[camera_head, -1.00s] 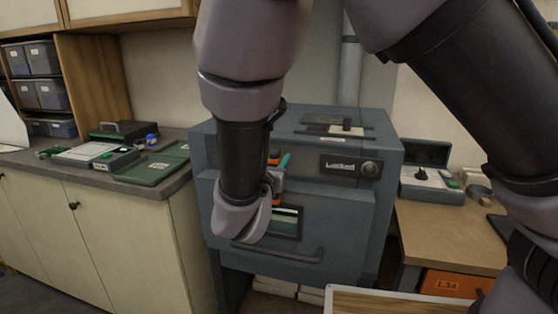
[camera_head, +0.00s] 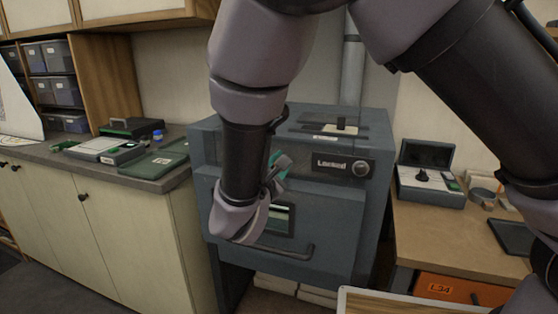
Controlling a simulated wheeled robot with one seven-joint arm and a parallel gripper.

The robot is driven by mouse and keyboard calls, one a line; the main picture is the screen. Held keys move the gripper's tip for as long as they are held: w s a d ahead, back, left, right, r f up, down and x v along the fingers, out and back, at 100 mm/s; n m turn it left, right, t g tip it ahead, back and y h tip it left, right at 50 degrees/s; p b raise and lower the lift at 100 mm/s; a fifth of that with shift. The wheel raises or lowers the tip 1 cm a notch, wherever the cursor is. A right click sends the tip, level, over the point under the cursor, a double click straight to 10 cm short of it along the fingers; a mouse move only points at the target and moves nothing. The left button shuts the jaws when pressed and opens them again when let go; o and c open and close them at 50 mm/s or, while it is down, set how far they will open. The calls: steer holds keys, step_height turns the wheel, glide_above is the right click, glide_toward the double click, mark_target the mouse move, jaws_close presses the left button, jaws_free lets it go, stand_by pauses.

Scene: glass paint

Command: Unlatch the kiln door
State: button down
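The kiln (camera_head: 335,225) is a blue-grey box with its front door shut. A dark panel reading "Locked" (camera_head: 331,164) with a round knob (camera_head: 361,168) sits at its upper front. A small window (camera_head: 281,219) and a long bar handle (camera_head: 285,251) are on the door. My gripper (camera_head: 278,174) is in front of the kiln's upper left front, partly hidden behind my wrist. A teal part shows beside it. I cannot tell whether its fingers are open or touch anything.
A counter (camera_head: 150,184) at the left holds a green tray (camera_head: 155,163) and a grey device (camera_head: 108,150). A wooden bench (camera_head: 440,240) at the right carries a control box (camera_head: 430,185) and a dark tray (camera_head: 512,236). An orange bin (camera_head: 455,290) is below the bench.

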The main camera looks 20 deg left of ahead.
steer(key=m, duration=0.1)
steer(key=f+m, duration=0.1)
steer(key=m, duration=0.1)
steer(key=d+m, duration=0.1)
steer(key=shift+s+f+m, duration=0.1)
steer(key=shift+f+m, duration=0.15)
steer(key=shift+m, duration=0.05)
steer(key=shift+d+f+m, duration=0.1)
steer(key=shift+f+m, duration=0.3)
steer(key=shift+m, duration=0.75)
steer(key=shift+f+m, duration=0.4)
steer(key=shift+m, duration=0.75)
steer(key=c, duration=0.6)
jaws_free()
steer(key=shift+c, duration=0.2)
steer(key=shift+r, duration=0.1)
